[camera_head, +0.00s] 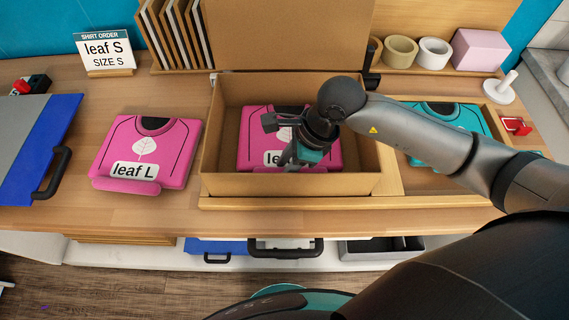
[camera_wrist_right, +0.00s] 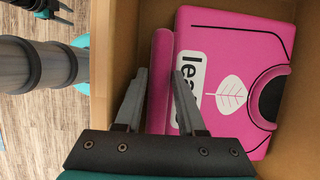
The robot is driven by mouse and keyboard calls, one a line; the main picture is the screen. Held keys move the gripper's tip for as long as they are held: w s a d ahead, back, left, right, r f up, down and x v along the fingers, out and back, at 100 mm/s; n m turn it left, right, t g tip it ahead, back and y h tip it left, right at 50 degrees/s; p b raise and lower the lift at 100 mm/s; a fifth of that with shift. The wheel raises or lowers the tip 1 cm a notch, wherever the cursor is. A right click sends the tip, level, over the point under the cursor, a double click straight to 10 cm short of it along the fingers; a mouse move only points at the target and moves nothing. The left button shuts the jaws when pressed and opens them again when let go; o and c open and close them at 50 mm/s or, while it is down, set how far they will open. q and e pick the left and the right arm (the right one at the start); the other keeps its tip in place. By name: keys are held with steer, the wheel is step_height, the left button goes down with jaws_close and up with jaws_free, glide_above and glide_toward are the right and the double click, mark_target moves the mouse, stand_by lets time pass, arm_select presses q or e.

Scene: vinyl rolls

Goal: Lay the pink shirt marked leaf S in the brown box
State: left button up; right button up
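A pink shirt with a white leaf print (camera_head: 254,125) lies inside the brown box (camera_head: 290,186); its label shows only "le", and the size letter is hidden. The shirt also shows in the right wrist view (camera_wrist_right: 222,42), with its rolled edge along the box wall. My right gripper (camera_head: 284,142) is inside the box above the shirt. Its fingers (camera_wrist_right: 160,72) are spread, one on each side of the rolled edge, with small gaps. I do not make out my left gripper.
Another pink shirt, labelled leaf L (camera_head: 180,150), lies left of the box. A teal shirt (camera_head: 465,117) lies to the right. Tape rolls (camera_head: 433,53) and a pink block (camera_head: 478,50) stand behind.

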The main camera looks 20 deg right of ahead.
steer(key=shift+o, duration=0.4)
steer(key=shift+r, duration=0.1)
steer(key=shift+d+r, duration=0.1)
steer(key=shift+r, duration=0.15)
steer(key=p+v, duration=0.1)
steer(key=v, duration=1)
steer(key=shift+r, duration=0.2)
steer(key=shift+s+d, duration=0.1)
steer(key=shift+d, duration=0.05)
